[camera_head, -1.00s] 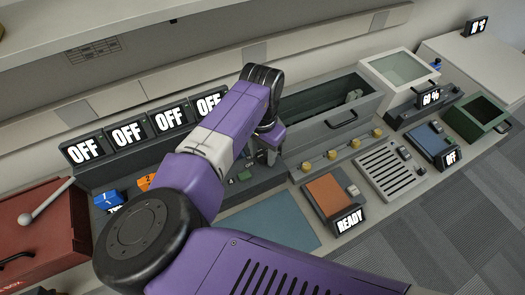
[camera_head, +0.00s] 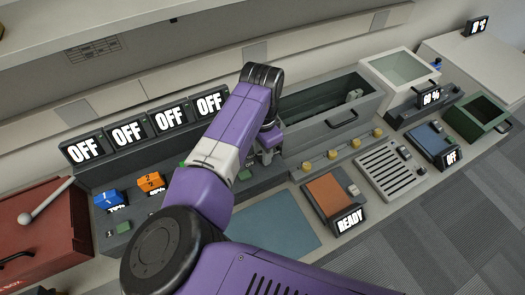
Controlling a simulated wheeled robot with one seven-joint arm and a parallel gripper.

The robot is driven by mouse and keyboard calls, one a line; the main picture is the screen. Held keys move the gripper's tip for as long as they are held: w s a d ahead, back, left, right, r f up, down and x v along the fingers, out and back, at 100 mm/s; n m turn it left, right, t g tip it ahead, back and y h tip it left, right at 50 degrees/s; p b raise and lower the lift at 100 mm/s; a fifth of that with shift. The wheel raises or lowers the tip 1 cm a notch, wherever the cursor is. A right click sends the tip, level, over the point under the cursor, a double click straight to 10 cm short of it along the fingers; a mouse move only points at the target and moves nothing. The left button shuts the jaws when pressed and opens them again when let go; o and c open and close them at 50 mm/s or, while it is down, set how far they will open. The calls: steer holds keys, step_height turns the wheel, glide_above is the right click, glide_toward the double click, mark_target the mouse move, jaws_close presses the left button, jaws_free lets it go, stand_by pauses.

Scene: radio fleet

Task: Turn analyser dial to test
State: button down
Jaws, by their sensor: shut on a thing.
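No label reads as the analyser. A blue-topped unit (camera_head: 424,140) at the right has a small dark part like a knob (camera_head: 437,127) at its back and a display reading OFF (camera_head: 452,156). An orange-topped unit (camera_head: 328,194) has a grey part (camera_head: 353,190) at its right and a display reading READY (camera_head: 350,220). My gripper (camera_head: 267,157) is at the right part of the long grey unit, left of both. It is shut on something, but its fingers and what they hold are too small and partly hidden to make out.
Several OFF displays (camera_head: 127,133) stand behind a blue block (camera_head: 108,198) and an orange block (camera_head: 151,183). An open grey bin (camera_head: 335,127) with a handle is right of my gripper. Yellow knobs (camera_head: 355,144) line the front. A blue mat (camera_head: 275,222) lies clear.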

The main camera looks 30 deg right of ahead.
steer(key=m, duration=0.4)
steer(key=shift+m+b, duration=0.3)
steer(key=shift+b, duration=0.1)
stand_by(0.4)
steer(key=c, duration=1.1)
jaws_free()
steer(key=shift+o, duration=0.2)
step_height(320, 180, up, 8)
steer(key=shift+w+f+b, duration=0.1)
steer(key=shift+b, duration=0.55)
